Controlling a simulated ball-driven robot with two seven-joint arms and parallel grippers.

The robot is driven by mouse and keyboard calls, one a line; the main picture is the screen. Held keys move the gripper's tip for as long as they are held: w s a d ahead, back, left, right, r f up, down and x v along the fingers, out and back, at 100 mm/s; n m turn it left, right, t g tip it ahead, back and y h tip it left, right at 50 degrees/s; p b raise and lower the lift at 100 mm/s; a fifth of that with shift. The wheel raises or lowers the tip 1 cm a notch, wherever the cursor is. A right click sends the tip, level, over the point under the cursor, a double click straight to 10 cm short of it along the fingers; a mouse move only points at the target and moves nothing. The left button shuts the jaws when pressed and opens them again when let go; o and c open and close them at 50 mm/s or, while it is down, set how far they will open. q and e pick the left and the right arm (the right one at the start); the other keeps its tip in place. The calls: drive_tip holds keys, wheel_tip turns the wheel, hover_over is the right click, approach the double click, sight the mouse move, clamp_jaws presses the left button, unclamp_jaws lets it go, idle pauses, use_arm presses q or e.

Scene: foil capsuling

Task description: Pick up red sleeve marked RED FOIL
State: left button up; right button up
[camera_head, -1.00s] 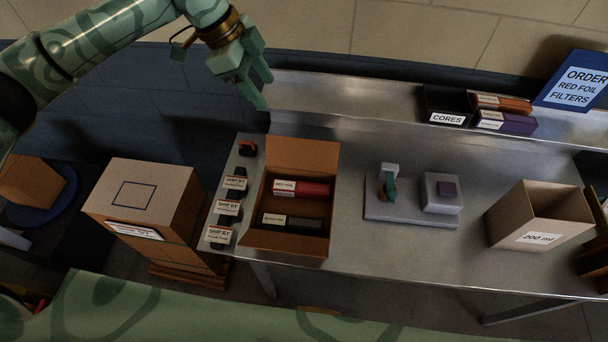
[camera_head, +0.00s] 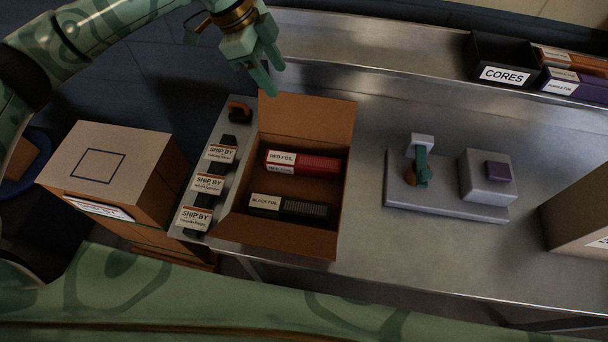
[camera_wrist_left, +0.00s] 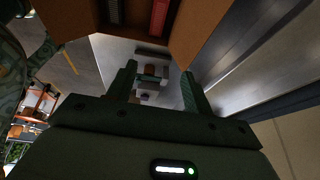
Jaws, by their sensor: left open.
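The red sleeve marked RED FOIL (camera_head: 318,163) lies in the upper part of an open cardboard box (camera_head: 335,215) on the steel table. A black sleeve marked BLACK FOIL (camera_head: 305,208) lies below it in the same box. My left gripper (camera_head: 270,90) is open and empty, above the raised back flap of the box and apart from the red sleeve. In the left wrist view, the gripper (camera_wrist_left: 160,85) has its fingers spread, and part of the red sleeve (camera_wrist_left: 159,16) shows at the top edge. My right gripper is not in view.
SHIP BY labelled holders (camera_head: 208,183) stand left of the box. A grey fixture (camera_head: 450,205) with a purple block (camera_head: 497,171) sits to its right. A black CORES bin (camera_head: 497,52) and a purple box (camera_head: 575,86) stand on the back shelf. A closed carton (camera_head: 105,165) is at left.

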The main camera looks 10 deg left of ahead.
use_arm(q)
drive_tip(key=b, duration=0.8)
approach(302, 160)
drive_tip(key=shift+g, duration=0.4)
drive_tip(key=x, duration=0.1)
drive_tip(key=b+x, duration=0.1)
drive_tip(key=x, duration=0.1)
drive_tip(key=w+b+x, duration=0.1)
drive_tip(key=x, duration=0.1)
drive_tip(key=shift+d, duration=0.45)
drive_tip(key=x, duration=0.1)
drive_tip(key=b+x, duration=0.1)
drive_tip(key=x, duration=0.1)
drive_tip(key=a+b+x, duration=0.1)
drive_tip(key=x, duration=0.1)
drive_tip(key=shift+s+d+f, duration=0.1)
drive_tip(key=shift+s+f, duration=0.1)
drive_tip(key=shift+f, duration=0.05)
drive_tip(key=shift+d+f, duration=0.1)
drive_tip(key=shift+f, duration=0.05)
drive_tip(key=shift+c, duration=0.3)
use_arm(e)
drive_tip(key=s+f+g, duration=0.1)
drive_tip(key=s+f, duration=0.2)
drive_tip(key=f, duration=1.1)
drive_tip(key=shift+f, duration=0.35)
use_arm(q)
drive_tip(key=c, duration=0.7)
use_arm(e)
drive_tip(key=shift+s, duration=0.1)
